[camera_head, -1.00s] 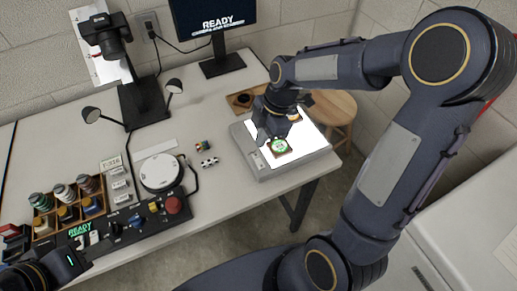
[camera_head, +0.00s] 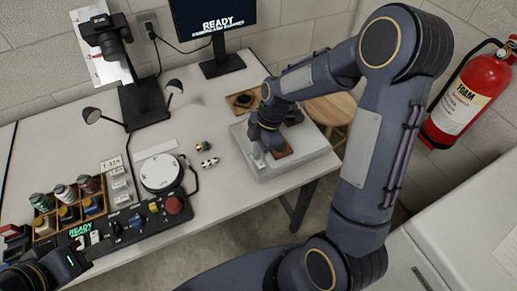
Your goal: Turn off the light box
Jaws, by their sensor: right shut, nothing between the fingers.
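The light box (camera_head: 312,150) sits at the right end of the table, and its top panel is plain grey and unlit. A small brown wooden piece (camera_head: 283,151) lies on it, partly hidden by my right gripper. My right gripper (camera_head: 259,154) is shut and empty, pointing down at the front left edge of the box. Its fingertips are at or just above a small pale part there; I cannot tell if they touch. My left gripper (camera_head: 72,262) is at the bottom left by the control panel; its fingers are not clear.
A black control panel (camera_head: 125,228) with knobs and a red button lies at the front left. A round white dial plate (camera_head: 160,172), small spools and a camera stand (camera_head: 142,100) are left of the box. A wooden stool (camera_head: 333,108) stands behind it.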

